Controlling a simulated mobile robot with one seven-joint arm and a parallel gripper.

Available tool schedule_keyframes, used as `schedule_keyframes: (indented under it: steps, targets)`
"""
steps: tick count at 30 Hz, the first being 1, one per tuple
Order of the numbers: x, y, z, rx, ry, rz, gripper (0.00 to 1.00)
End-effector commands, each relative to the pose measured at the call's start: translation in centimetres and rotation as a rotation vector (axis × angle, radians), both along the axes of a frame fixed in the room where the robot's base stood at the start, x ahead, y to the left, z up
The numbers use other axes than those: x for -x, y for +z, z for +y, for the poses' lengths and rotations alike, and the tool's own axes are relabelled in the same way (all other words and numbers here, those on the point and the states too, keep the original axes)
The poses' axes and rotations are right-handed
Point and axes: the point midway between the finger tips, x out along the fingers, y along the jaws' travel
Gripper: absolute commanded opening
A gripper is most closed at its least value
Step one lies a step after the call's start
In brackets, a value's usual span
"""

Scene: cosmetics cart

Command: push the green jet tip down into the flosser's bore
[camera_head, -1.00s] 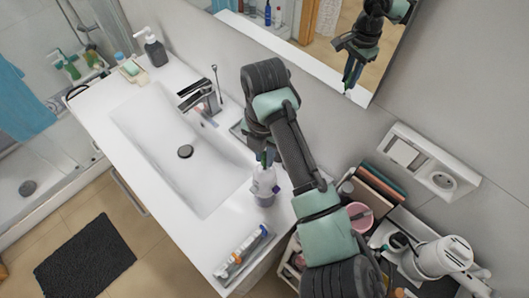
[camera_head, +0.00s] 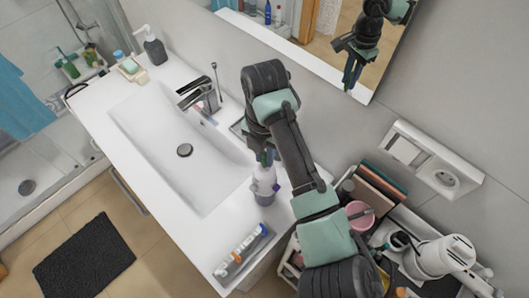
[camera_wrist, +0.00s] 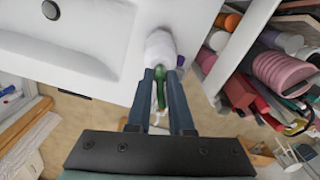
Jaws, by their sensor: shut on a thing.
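The flosser (camera_head: 264,182) is a white body with a grey-purple lower part, standing on the white counter at the front right of the sink. In the wrist view its white body (camera_wrist: 160,44) is just beyond my fingertips. My gripper (camera_wrist: 164,76) is shut on the green jet tip (camera_wrist: 160,87), which shows between the two dark blue fingers. In the head view my gripper (camera_head: 265,157) is directly over the flosser's top. The bore is hidden, so I cannot tell how far the tip is inside it.
The sink (camera_head: 166,140) and tap (camera_head: 200,95) lie to the left. A clear case with tubes (camera_head: 241,250) lies on the counter's front end. The crowded cart (camera_head: 362,215) stands close at the right. The counter directly around the flosser is mostly free.

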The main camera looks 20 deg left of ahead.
Motion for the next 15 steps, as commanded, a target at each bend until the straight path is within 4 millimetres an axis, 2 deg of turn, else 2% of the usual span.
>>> schedule_keyframes:
  steps: [15]
  targets:
    - [0.0, -1.4, 0.0, 0.0, 0.0, 0.0, 0.0]
